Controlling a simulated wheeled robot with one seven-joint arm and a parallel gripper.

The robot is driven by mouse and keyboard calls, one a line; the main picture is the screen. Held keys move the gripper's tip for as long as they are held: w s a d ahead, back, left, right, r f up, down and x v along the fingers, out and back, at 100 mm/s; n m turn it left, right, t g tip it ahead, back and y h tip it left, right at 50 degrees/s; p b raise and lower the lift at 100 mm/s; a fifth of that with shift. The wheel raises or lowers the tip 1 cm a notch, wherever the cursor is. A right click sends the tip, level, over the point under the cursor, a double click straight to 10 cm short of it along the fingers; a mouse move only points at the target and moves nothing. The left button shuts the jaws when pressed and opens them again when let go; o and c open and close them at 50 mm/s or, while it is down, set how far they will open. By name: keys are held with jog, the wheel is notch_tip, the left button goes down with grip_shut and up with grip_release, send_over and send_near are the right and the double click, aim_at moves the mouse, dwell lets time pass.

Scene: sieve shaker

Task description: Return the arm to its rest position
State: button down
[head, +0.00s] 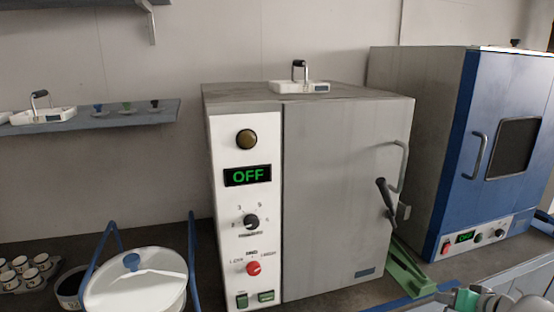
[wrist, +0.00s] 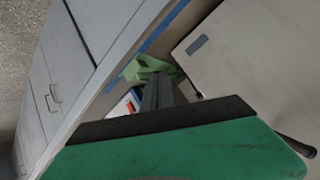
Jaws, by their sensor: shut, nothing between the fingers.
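My gripper shows in the wrist view (wrist: 158,92), with its green body across the bottom and its dark fingers pointing up the picture. The fingers are together and hold nothing. Beyond them are a green object (wrist: 147,68) on the counter and the grey door face (wrist: 245,50) of the cabinet.
A blue-fronted oven (head: 500,160) stands at the right. A white-lidded pot (head: 135,285) with blue handles and several small cups (head: 25,270) are at the lower left. A wall shelf (head: 100,115) holds small items. A white device (head: 298,87) sits on the cabinet.

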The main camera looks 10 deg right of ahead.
jog(key=s+a+f+m+g, duration=0.3)
jog(key=s+f+m+g, duration=0.15)
jog(key=s+f, duration=0.45)
jog(key=s+a+g+y, duration=0.1)
jog(key=s+a+g, duration=0.4)
jog(key=a, duration=0.5)
jog(key=w+a+r+n, duration=0.3)
jog(key=a, duration=0.5)
jog(key=w+a+r+n+t, duration=0.1)
jog(key=w+a+r+n, duration=0.2)
jog(key=a, duration=0.6)
jog(key=w+a+r+n+t+p, duration=0.1)
jog(key=w+a+r+n, duration=0.2)
jog(key=a, duration=0.5)
jog(key=shift+w+a+n, duration=0.2)
jog(key=shift+w+n, duration=0.55)
jog(key=shift+n, duration=0.4)
